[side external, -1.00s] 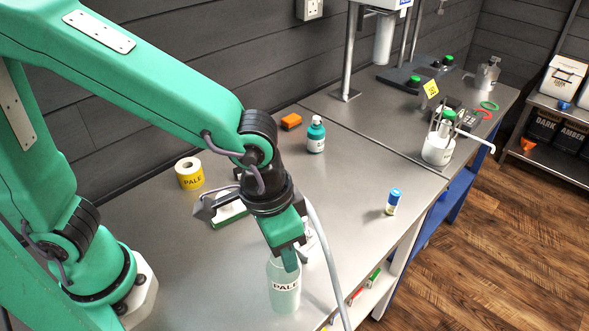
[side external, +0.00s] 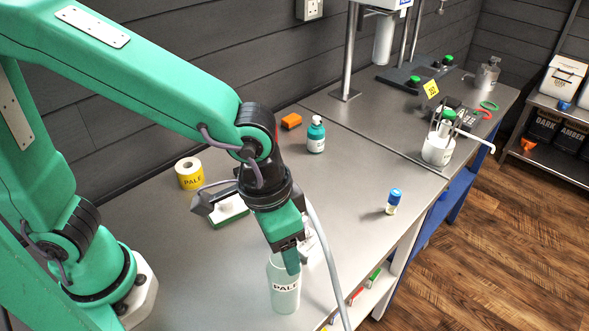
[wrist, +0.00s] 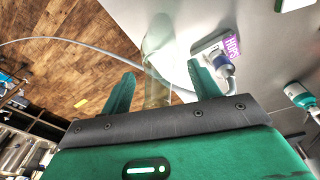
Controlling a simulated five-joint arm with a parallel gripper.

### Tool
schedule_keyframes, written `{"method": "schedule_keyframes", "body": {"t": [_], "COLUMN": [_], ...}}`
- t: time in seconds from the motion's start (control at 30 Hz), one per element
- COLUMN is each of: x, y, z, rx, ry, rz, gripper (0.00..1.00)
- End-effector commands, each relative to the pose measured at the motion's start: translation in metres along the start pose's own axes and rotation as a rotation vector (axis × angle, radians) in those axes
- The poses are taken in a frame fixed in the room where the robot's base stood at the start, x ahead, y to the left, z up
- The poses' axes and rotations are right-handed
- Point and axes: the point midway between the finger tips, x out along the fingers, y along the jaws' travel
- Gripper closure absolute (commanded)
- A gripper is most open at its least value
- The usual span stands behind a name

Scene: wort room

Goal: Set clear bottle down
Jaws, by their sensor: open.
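The clear bottle (side external: 285,296), with a PALE label, stands upright on the grey bench near its front edge. In the wrist view the see-through bottle (wrist: 158,62) shows between the two green fingers, with gaps at both sides. My gripper (side external: 291,260) is at the bottle's top and partly hides it in the side view. In the wrist view my gripper (wrist: 161,88) has its fingers wide apart. The side view hides the far finger.
A teal bottle (side external: 316,136), yellow PALE roll (side external: 190,174) and blue-capped vial (side external: 393,202) stand farther off. A grey hose (side external: 325,250) runs past my gripper.

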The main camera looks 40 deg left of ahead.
Motion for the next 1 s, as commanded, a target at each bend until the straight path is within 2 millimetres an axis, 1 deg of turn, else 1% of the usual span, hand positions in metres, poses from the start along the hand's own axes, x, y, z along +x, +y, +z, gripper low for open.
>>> {"method": "schedule_keyframes", "body": {"t": [0.17, 0.4, 0.6, 0.8, 1.0], "x": [-0.023, -0.063, -0.091, -0.108, -0.111], "y": [0.000, 0.000, 0.000, 0.000, 0.000], "z": [-0.001, -0.001, 0.000, 0.000, 0.000], "rx": [0.000, 0.000, 0.000, 0.000, 0.000], "ry": [0.005, 0.005, 0.003, 0.002, 0.000], "rz": [0.002, 0.002, 0.001, 0.001, 0.000], "gripper": [0.38, 0.38, 0.38, 0.38, 0.38]}}
